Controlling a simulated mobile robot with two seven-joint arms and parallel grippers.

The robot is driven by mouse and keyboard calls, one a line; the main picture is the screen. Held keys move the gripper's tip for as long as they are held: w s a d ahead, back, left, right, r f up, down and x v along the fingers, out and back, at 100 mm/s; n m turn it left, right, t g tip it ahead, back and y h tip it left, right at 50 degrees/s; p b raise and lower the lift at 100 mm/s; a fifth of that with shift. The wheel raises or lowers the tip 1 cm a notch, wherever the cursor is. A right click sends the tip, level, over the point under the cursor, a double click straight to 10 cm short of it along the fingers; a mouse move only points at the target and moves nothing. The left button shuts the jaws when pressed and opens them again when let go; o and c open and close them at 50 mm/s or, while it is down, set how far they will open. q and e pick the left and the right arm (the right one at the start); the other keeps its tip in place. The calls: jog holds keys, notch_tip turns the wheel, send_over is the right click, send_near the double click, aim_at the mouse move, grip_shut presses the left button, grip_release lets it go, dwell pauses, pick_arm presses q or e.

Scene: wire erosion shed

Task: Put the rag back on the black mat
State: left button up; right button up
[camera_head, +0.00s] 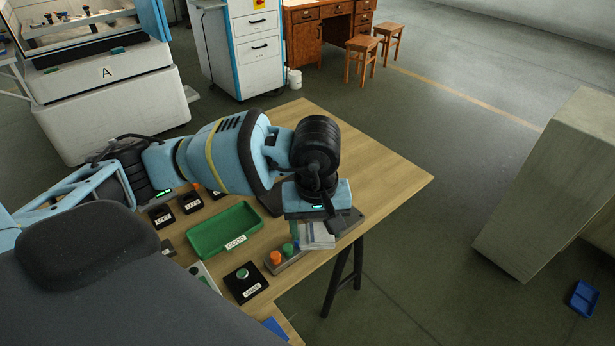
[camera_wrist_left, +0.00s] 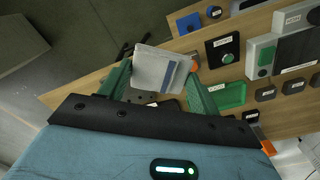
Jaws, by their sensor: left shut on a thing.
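The rag (camera_head: 317,236) is pale grey with blue stripes. My left gripper (camera_head: 312,226) points down over the wooden table's right-hand edge and is shut on the rag. In the left wrist view, the rag (camera_wrist_left: 158,70) sits between the green fingers of the left gripper (camera_wrist_left: 158,88). A dark grey flat piece (camera_head: 351,220) shows beside the gripper at the table edge. I cannot tell whether it is the black mat, as the gripper and rag hide part of it. My right gripper is not in view.
A green tray (camera_head: 225,231) stands left of the gripper. A block with orange and green knobs (camera_head: 287,263) is close to the rag. A labelled black square with a green-topped piece (camera_head: 245,282) lies nearer me. The table's far right part (camera_head: 385,175) is clear.

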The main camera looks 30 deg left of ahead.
aim_at(300, 243)
pick_arm(q)
jog(key=s+m, duration=0.1)
jog(key=m, duration=0.1)
jog(key=s+m, duration=0.2)
jog(key=s+r+m, duration=0.1)
jog(key=s+m, duration=0.1)
jog(key=m, duration=0.1)
jog(key=shift+a, duration=0.15)
